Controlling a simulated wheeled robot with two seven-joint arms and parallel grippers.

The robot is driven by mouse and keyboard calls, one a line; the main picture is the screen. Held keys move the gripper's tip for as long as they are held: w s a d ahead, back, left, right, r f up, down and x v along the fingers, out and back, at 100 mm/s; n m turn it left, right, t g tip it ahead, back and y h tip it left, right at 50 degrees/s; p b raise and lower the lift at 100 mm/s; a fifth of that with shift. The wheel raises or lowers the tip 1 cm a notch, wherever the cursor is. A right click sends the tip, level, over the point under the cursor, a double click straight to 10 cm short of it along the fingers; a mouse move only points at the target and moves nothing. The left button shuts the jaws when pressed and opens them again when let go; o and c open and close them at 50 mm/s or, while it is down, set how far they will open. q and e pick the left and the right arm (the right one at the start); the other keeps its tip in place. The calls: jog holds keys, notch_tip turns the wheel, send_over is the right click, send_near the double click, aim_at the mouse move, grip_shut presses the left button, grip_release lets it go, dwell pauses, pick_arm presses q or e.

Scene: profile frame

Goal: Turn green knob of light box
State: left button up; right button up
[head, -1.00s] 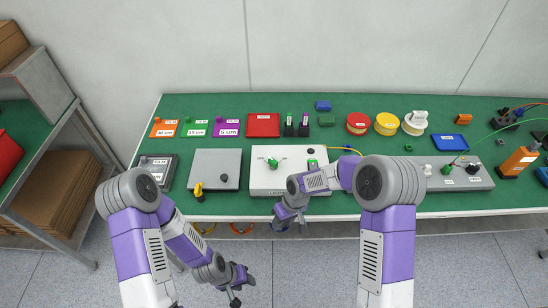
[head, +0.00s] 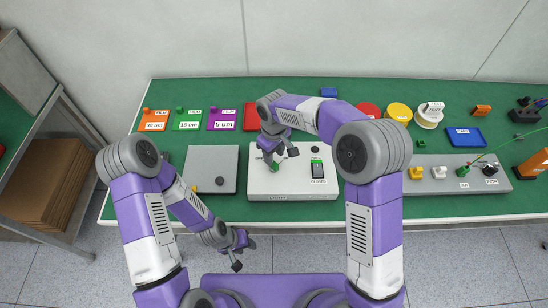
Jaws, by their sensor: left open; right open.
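The white light box (head: 262,188) sits near the front edge of the green table. Its green knob (head: 275,167) is on the upper left part of its top, partly hidden by my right gripper. My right gripper (head: 279,156) is open, pointing down right over the knob; I cannot tell whether its fingers touch it. My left gripper (head: 243,255) is open and empty, low in front of the table, away from the light box.
A black device with a green screen (head: 317,169) lies on the light box's right side. A grey plate (head: 208,165) with a dark knob is to the left. Orange, green and purple film cards (head: 187,120) lie behind. A grey panel with several connectors (head: 450,180) is to the right.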

aim_at(274, 163)
notch_tip(274, 163, down, 5)
jog(key=shift+s+f, duration=0.1)
dwell(0.3)
grip_shut()
